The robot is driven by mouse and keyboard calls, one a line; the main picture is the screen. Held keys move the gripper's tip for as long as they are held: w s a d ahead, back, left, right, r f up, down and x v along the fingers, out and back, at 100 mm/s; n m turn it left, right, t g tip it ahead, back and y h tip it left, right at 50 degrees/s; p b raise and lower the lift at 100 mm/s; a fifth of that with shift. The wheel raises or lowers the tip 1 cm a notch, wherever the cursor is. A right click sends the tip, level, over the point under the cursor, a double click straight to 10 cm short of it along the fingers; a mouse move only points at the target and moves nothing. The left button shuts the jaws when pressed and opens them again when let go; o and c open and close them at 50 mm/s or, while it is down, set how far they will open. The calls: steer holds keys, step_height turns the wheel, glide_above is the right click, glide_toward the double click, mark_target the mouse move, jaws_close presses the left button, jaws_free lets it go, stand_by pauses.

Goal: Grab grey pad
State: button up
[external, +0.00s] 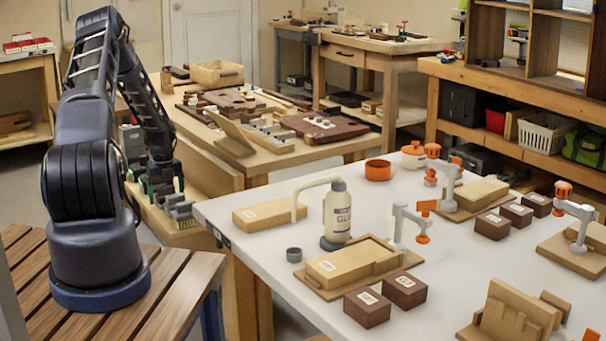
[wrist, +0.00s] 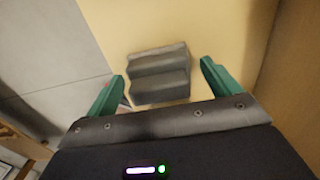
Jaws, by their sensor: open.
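A dark grey pad (wrist: 158,75) with a ridged, stepped top lies on a tan wooden surface in the wrist view. My gripper (wrist: 163,72) has its two green fingers apart, one on each side of the pad. I see gaps between the pad and both fingers, wider on the right. In the external view my gripper (external: 160,186) points down over the low wooden surface beside my base. Grey blocks (external: 180,212) show just below and right of it there; I cannot tell which one is the pad in the wrist view.
A wooden bench (external: 215,155) with boards and loose parts stands behind the gripper. A white table (external: 270,285) at the right holds a glue bottle (external: 338,212), wooden blocks and clamps. In the wrist view, bare wood surrounds the pad and grey floor (wrist: 45,45) lies left.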

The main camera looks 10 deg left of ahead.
steer(key=shift+f, duration=0.1)
steer(key=shift+c, duration=0.4)
steer(key=c, duration=0.9)
steer(key=shift+o, duration=0.2)
